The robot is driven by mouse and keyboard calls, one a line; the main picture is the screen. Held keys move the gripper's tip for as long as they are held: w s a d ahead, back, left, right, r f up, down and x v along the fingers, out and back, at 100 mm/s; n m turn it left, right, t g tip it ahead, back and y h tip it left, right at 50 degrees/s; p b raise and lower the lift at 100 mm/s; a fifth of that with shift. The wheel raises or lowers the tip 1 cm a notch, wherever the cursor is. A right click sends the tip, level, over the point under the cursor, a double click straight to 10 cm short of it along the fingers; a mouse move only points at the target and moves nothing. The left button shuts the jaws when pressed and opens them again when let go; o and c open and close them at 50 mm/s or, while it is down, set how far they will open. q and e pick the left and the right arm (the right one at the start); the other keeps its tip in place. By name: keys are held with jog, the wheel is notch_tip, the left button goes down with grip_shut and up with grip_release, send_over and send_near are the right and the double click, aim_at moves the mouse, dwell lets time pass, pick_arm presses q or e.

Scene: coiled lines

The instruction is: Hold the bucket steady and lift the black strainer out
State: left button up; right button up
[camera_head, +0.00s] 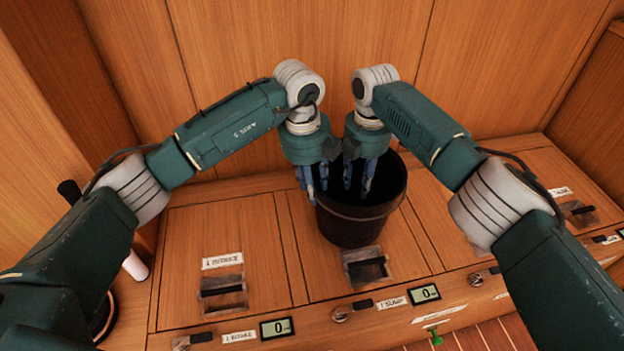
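A dark bucket (352,222) stands upright on the middle wooden panel. My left gripper (316,193) is at the bucket's left rim, its blue fingers pointing down, with the rim close to or between them. My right gripper (357,188) points down over the bucket's mouth, its blue fingers apart and reaching into the dark interior. I cannot make out the black strainer; the inside of the bucket is too dark and partly covered by my grippers. I cannot tell whether either gripper touches anything.
The wooden bench (190,265) has recessed latches (222,293), labels and small displays (277,327) along its front. A wooden wall (480,60) rises close behind the bucket. A white cylinder (135,266) stands at the left. The panel left of the bucket is clear.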

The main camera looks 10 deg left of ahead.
aim_at(317, 206)
pick_arm(q)
jog(key=f, duration=0.6)
jog(key=d+f, duration=0.1)
jog(key=f, duration=0.2)
jog(key=shift+w+f, duration=0.1)
jog(key=shift+w, duration=0.2)
grip_shut()
